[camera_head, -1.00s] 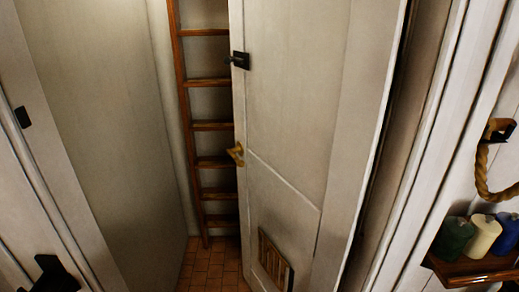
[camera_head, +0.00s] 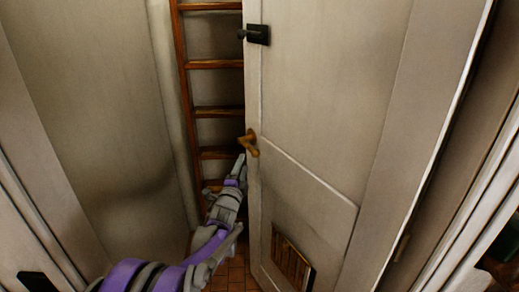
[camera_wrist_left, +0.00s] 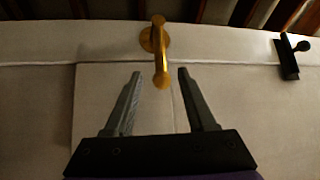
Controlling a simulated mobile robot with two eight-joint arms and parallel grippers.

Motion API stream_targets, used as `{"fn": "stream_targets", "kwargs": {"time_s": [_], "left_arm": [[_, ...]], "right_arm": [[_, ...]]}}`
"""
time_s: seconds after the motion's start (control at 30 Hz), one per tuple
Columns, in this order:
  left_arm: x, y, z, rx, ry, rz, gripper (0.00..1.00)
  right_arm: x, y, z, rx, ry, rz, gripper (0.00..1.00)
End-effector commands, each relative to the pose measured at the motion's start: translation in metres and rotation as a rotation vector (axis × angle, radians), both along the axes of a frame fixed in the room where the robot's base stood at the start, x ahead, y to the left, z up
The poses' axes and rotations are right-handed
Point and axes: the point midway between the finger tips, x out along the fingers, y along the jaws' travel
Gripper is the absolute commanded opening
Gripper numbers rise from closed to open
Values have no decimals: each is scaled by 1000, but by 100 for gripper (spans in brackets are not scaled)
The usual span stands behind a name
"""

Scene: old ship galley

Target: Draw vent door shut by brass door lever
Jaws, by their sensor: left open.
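The vent door (camera_head: 320,110) is a tall pale panel standing open, with a small slatted vent (camera_head: 291,262) low on it. The brass door lever (camera_head: 249,143) sits at the door's left edge and shows large in the left wrist view (camera_wrist_left: 160,55). My left gripper (camera_head: 239,163) is just below the lever in the head view. In the wrist view my left gripper (camera_wrist_left: 159,75) is open, its two dark fingers apart with the lever's end between their tips. I see no clear contact. My right gripper is not in view.
A black latch (camera_head: 257,34) sticks out from the door above the lever. Behind the opening are a wooden ladder (camera_head: 215,64) and a tiled floor (camera_head: 238,274). A pale wall (camera_head: 95,90) stands close on the left.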

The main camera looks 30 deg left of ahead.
Motion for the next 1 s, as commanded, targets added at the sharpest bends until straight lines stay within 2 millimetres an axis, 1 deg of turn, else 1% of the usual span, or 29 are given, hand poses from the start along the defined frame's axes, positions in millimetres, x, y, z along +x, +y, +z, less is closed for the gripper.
{"fn": "stream_targets", "kwargs": {"time_s": [0.3,0.5,0.6,0.7,0.93,0.97,1.0], "left_arm": [[56,15,10,-4,1,-1,56],[84,23,14,-5,2,0,56],[91,25,15,-6,2,0,56],[94,26,15,-6,2,0,56],[95,26,15,-6,2,0,56],[95,26,15,-6,2,0,54],[95,26,15,-6,2,0,47]], "right_arm": [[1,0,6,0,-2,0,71],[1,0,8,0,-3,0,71],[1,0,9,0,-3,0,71],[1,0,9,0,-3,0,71],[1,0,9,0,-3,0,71],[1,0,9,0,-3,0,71],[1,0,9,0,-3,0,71]]}}
